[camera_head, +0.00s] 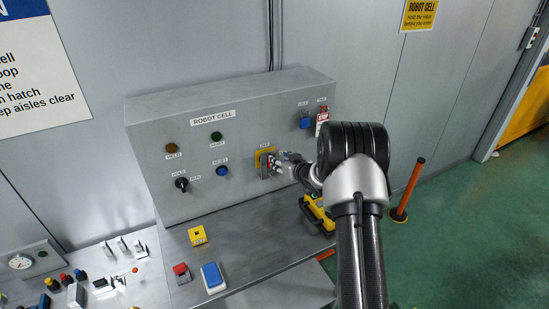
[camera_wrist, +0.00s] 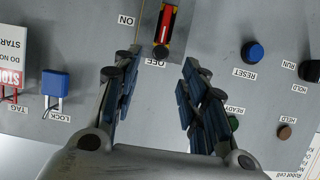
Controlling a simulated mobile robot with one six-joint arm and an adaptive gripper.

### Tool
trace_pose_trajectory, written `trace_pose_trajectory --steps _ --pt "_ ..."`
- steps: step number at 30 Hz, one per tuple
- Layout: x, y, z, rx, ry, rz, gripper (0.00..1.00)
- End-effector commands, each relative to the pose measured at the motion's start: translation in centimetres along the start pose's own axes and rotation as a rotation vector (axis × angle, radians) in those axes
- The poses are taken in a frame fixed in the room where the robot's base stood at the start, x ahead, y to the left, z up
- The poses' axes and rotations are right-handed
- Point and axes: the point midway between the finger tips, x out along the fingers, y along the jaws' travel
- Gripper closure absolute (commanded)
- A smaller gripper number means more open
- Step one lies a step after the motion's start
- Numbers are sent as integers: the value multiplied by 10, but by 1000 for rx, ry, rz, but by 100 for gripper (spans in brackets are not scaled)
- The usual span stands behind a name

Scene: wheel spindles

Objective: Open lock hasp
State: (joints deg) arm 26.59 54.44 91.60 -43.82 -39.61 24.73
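On the grey panel marked ROBOT CELL, a switch with a red handle and yellow plate (camera_head: 262,152) is partly hidden by my gripper (camera_head: 284,164). In the wrist view the red handle (camera_wrist: 166,24) lies at the top, with ON and OFF labels beside it. My gripper (camera_wrist: 158,66) is open and empty, its blue-padded fingers either side of a bare strip of panel below the handle. I cannot clearly tell a separate hasp at the switch.
A STOP tag (camera_wrist: 11,62) hangs beside the padlock. A blue RESET button (camera_wrist: 253,52) and a black selector knob (camera_head: 181,184) are on the panel. Below, the bench holds a yellow block (camera_head: 197,236), a red-topped box (camera_head: 181,272) and a blue-topped box (camera_head: 213,277).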

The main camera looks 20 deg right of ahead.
Motion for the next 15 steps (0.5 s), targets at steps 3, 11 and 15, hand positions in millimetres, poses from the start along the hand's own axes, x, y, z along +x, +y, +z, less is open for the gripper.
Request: trace_pose_trajectory --steps 3,11,15 --pt "24 -1 0 -1 0 -2 61" --pt "54 -1 0 0 -1 -1 61" --pt "59 0 0 0 -1 0 61"
